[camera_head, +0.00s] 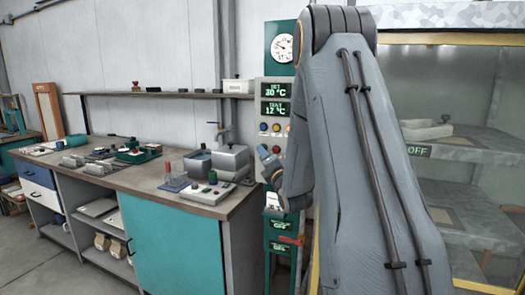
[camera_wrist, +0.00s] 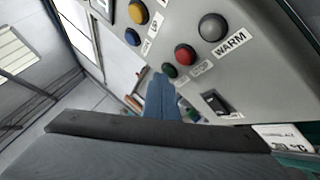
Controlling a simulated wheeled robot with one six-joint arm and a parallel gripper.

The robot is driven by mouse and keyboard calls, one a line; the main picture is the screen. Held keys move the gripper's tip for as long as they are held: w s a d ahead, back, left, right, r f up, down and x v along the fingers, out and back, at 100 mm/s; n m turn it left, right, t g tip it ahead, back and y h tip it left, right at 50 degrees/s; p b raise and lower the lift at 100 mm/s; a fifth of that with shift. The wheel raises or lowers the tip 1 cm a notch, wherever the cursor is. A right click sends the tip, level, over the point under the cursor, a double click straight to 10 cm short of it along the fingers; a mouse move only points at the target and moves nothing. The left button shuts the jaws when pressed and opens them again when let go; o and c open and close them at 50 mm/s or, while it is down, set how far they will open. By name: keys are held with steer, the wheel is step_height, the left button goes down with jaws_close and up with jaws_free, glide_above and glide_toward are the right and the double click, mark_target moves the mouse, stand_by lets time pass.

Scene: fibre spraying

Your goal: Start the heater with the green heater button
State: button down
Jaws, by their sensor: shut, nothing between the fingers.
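The green heater button (camera_wrist: 169,70) shows in the wrist view on a grey panel, next to a red button (camera_wrist: 184,54). My gripper (camera_wrist: 161,82) is shut and empty. Its blue fingertips point at the panel and end right at the lower edge of the green button in the picture; I cannot tell whether they touch it. A dark round lamp (camera_wrist: 212,27) sits above the WARM label and looks unlit. In the head view the control panel (camera_head: 275,110) reads SET 30 °C and a lower value of 12 °C; my arm hides part of it.
A yellow button (camera_wrist: 138,12) and a blue button (camera_wrist: 132,37) are further left on the panel, and a black switch (camera_wrist: 215,103) is below. A workbench (camera_head: 165,178) with tools stands left. A glass chamber with an OFF sign (camera_head: 418,150) stands right.

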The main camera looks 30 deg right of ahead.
stand_by(0.5)
steer(key=shift+s+a, duration=0.5)
steer(key=shift+a, duration=0.1)
steer(key=shift+s+a+b, duration=0.25)
steer(key=shift+s+a, duration=0.55)
steer(key=shift+a, duration=0.2)
steer(key=shift+s+a+b, duration=0.25)
steer(key=shift+s+a, duration=0.5)
steer(key=shift+a, duration=0.25)
